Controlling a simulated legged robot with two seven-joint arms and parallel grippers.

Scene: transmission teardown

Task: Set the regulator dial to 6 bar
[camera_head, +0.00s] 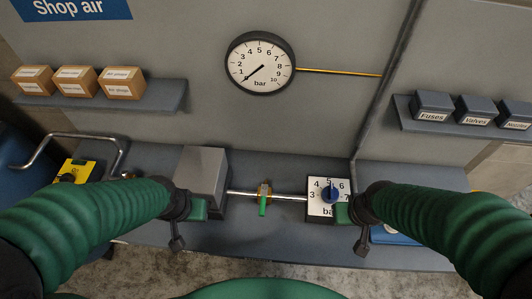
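The regulator dial is a blue knob (331,193) on a white square plate (315,186) marked 3 to 7 and partly "bar". The knob seems to point up near 5; the exact setting is too small to tell. My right gripper (343,212) is at the plate's lower right and hides part of it; I cannot tell whether it touches the knob. My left gripper (198,208) is in front of the grey box, left of the dial. The finger gaps of both grippers are hidden or too small to judge. The round pressure gauge (260,63) on the wall has its needle near 0.
A pipe with a brass valve (265,189) and a green lever hanging down runs between the grey box (203,175) and the dial plate. Shelves hold cardboard boxes (77,80) at left and dark labelled bins (473,111) at right. A yellow device (76,172) stands at left.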

